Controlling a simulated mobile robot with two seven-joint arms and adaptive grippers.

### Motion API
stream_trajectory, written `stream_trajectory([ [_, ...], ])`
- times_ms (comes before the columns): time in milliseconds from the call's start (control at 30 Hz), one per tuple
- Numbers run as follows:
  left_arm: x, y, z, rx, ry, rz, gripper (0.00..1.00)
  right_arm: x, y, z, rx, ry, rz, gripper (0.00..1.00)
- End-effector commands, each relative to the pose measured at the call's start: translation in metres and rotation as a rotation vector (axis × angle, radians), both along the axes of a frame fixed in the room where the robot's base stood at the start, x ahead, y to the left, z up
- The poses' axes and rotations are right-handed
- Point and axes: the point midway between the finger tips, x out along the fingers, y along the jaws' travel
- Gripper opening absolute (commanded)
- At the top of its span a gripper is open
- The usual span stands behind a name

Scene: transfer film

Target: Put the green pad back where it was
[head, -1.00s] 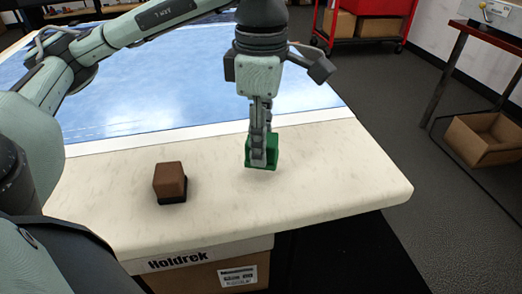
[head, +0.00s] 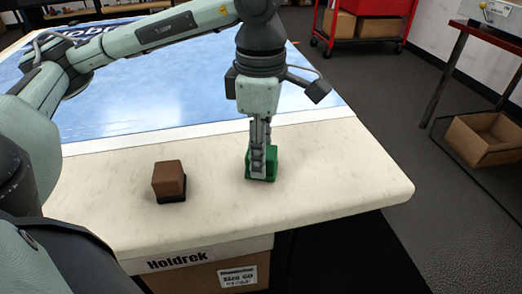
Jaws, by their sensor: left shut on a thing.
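The green pad (head: 271,165) is a small green block at the front part of the pale table. My left gripper (head: 258,168) points straight down and is shut on the green pad, its fingers covering part of the pad's near face. The pad is at or very near the table surface; I cannot tell whether it touches. A brown block on a dark base (head: 169,180) sits to the left, apart from the pad. My right gripper is not in view.
The pale table (head: 330,175) has free room right of the pad and between the two blocks. A blue sheet (head: 190,85) covers its far part. A cardboard box (head: 210,275) stands below the front edge. A red cart (head: 365,25) and an open carton (head: 482,138) are off the table.

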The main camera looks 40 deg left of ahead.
Motion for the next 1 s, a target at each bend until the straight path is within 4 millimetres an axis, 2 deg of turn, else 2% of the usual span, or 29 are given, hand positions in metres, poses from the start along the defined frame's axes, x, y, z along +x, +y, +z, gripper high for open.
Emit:
stream_trajectory([
  [67, 0.0, 0.0, -0.001, 0.0, 0.0, 0.0, 0.08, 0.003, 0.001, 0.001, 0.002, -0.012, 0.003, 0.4],
  [100, 0.0, 0.0, -0.001, 0.0, 0.0, 0.0, 0.36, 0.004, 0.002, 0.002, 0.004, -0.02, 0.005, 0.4],
  [267, 0.0, 0.0, 0.0, 0.0, 0.0, 0.0, 0.56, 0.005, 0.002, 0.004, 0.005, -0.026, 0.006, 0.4],
  [633, 0.0, 0.0, 0.001, 0.0, 0.0, 0.0, 0.56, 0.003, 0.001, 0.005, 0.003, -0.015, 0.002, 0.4],
  [767, 0.0, 0.0, 0.005, 0.0, 0.0, 0.0, 0.56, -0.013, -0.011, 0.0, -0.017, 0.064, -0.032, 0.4],
  [1000, 0.001, -0.001, 0.063, -0.003, -0.006, -0.001, 0.56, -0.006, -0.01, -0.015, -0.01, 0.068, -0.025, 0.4],
])
